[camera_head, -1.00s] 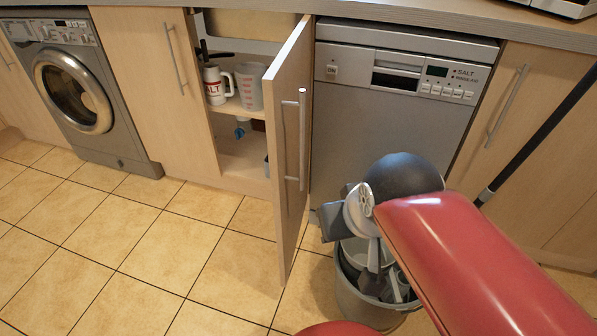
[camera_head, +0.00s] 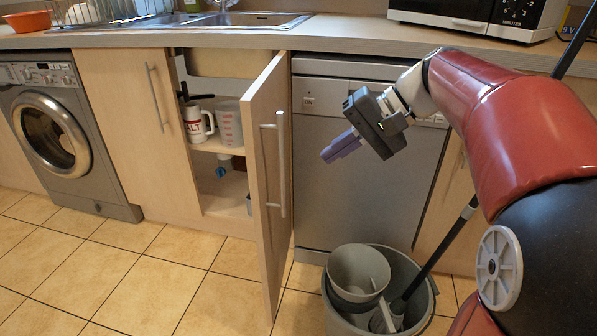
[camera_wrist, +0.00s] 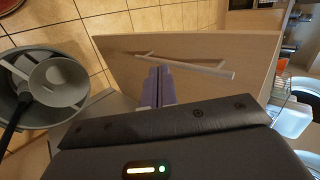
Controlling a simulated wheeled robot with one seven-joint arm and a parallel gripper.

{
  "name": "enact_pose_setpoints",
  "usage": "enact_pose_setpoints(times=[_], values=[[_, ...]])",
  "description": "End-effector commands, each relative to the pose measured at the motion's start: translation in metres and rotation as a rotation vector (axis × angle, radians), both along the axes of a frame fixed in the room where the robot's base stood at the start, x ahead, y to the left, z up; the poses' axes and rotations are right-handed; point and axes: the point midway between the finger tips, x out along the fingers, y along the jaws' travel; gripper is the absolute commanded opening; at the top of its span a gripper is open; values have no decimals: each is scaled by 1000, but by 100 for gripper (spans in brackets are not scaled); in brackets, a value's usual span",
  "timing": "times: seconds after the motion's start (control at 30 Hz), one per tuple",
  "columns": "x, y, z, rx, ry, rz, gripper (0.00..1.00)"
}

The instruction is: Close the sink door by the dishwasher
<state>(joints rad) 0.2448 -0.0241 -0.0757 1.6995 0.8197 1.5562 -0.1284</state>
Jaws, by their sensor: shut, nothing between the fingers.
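The wooden sink door (camera_head: 266,185) stands wide open beside the dishwasher (camera_head: 345,175), jutting out toward me. It has a vertical metal bar handle (camera_head: 281,165) on its side facing the dishwasher. My gripper (camera_head: 328,156) is shut and empty, in front of the dishwasher and to the right of the door. In the wrist view, my gripper (camera_wrist: 159,70) points toward the door's handled face (camera_wrist: 200,50), and the fingertips appear close to the handle (camera_wrist: 185,64). I cannot tell whether they touch it.
The open cupboard holds a white mug (camera_head: 198,122) and a measuring jug (camera_head: 229,124) on its shelf. A grey bucket (camera_head: 425,290) with a smaller pail stands on the floor below my arm. A dark pole leans at the right. The floor left of the door is clear.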

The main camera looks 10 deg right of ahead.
Motion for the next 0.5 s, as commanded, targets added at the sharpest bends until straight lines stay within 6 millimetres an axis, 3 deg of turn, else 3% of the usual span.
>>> enact_pose_setpoints(times=[0.5], values=[[16,69,-66,0,2,4,0]])
